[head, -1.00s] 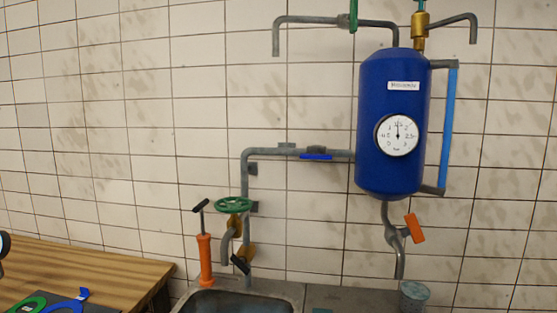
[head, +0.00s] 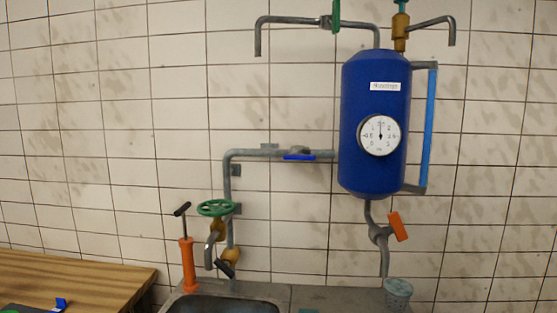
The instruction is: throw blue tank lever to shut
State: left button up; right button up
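The blue tank (head: 374,160) hangs on the tiled wall right of centre, with a white label and a round dial gauge (head: 380,136) on its front. A small blue lever (head: 299,157) sits on the grey horizontal pipe (head: 255,153) left of the tank and lies along the pipe. An orange lever (head: 398,226) is on the outlet pipe under the tank, tilted and close to upright. Neither of my grippers shows in the head view.
A sink (head: 222,304) and grey counter (head: 332,297) are below, with an orange hand pump (head: 188,262), a green handwheel (head: 215,208) and a grey cup (head: 398,291). A wooden table (head: 75,279) stands at the lower left. The wall left of the pipes is bare.

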aim_at(299, 155)
jog(key=u, duration=2.7)
jog(key=i, duration=1)
jog(key=z, duration=2.7)
jog(key=i, duration=0.5)
jog(key=u, duration=0.05)
